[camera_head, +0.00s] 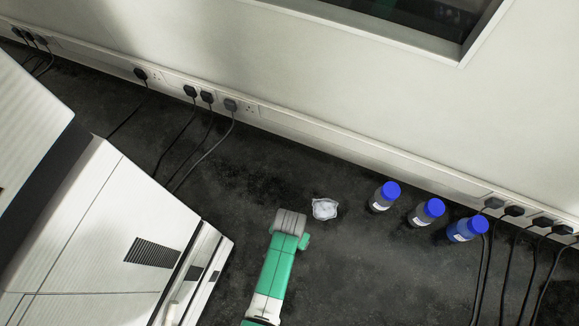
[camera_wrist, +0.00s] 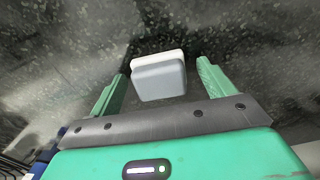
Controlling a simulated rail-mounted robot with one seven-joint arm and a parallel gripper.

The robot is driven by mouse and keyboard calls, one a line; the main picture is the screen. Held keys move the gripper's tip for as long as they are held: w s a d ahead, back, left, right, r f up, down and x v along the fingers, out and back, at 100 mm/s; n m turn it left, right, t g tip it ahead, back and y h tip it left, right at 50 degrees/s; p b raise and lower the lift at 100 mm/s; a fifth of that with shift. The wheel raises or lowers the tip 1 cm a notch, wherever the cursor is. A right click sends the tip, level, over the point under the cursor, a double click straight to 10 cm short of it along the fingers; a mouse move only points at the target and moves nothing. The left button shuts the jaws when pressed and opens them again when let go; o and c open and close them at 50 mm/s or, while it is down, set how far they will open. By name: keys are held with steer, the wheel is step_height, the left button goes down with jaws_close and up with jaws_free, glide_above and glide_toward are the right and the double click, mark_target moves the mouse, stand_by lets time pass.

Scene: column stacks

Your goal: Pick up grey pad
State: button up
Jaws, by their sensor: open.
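In the wrist view, a grey pad (camera_wrist: 160,82) with a whitish strip along its far edge lies on the dark bench. My gripper (camera_wrist: 161,70) is open, its two green fingers on either side of the pad in the picture. Dark gaps show between each finger and the pad, and nothing is held. How high the fingers are above the bench I cannot tell.
Three blue-capped bottles (camera_head: 427,212) stand to the right of my arm in the head view. A large white machine (camera_head: 110,235) fills the left side. Sockets and black cables (camera_head: 205,98) run along the wall. Dark bench between machine and bottles is mostly clear.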

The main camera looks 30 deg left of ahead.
steer(key=shift+c, duration=0.4)
steer(key=c, duration=1)
steer(key=shift+r, duration=0.3)
step_height(320, 180, up, 3)
steer(key=shift+r+p, duration=0.15)
steer(key=shift+p, duration=0.3)
steer(key=s+d, duration=0.1)
steer(key=s, duration=0.4)
steer(key=s+d, duration=0.1)
steer(key=s, duration=0.4)
steer(key=s+d+r+p, duration=0.1)
steer(key=s, duration=0.4)
steer(key=shift+s+d, duration=0.1)
steer(key=shift+s, duration=0.25)
